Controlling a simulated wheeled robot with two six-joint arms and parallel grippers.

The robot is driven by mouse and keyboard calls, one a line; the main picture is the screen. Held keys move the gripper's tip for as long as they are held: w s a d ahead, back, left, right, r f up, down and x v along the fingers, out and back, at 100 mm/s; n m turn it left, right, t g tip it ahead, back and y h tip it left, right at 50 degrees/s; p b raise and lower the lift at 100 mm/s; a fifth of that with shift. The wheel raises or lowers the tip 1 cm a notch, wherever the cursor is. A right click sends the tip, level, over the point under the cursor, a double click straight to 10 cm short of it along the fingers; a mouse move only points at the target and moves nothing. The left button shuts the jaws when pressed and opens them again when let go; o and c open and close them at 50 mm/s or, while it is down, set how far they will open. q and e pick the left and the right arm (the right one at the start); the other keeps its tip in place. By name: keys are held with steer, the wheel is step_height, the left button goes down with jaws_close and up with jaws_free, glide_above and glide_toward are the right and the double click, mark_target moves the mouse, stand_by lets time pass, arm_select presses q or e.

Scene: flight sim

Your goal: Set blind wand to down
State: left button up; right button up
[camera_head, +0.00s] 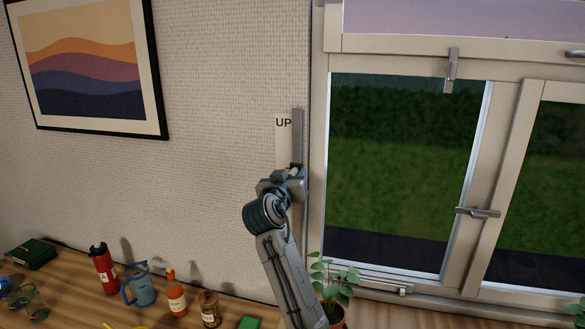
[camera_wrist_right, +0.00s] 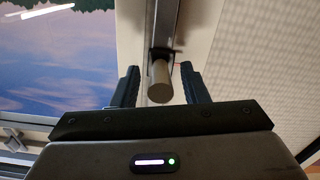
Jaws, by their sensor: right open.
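The blind wand's upright grey rail (camera_head: 298,130) is on the wall beside the window frame, with a pale plate (camera_head: 283,133) marked "UP" at its upper left. My right gripper (camera_head: 292,172) is raised in front of the rail, below the "UP" mark, and covers the part behind it. In the right wrist view, a short round knob (camera_wrist_right: 160,82) on the rail stands between the two dark fingers of my open right gripper (camera_wrist_right: 160,88). Gaps show on both sides of the knob. My left gripper is out of view.
The window (camera_head: 400,165) is on the right, with metal handles (camera_head: 477,212). A potted plant (camera_head: 333,285) stands below the rail. A wooden surface (camera_head: 75,295) at lower left holds a red flask (camera_head: 103,270), a blue jug (camera_head: 140,288) and bottles. A framed picture (camera_head: 88,65) hangs on the wall.

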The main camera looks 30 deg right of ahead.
steer(key=shift+w+d, duration=0.35)
steer(key=shift+d, duration=0.05)
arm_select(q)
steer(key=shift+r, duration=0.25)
arm_select(e)
jaws_close()
step_height(320, 180, down, 18)
steer(key=b, duration=1.4)
steer(key=shift+r+b, duration=0.1)
steer(key=shift+b, duration=0.3)
arm_select(q)
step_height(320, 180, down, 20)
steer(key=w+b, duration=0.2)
steer(key=b, duration=0.4)
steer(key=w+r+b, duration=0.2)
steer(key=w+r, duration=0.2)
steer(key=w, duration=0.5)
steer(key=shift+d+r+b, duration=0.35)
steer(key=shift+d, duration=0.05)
arm_select(e)
step_height(320, 180, down, 11)
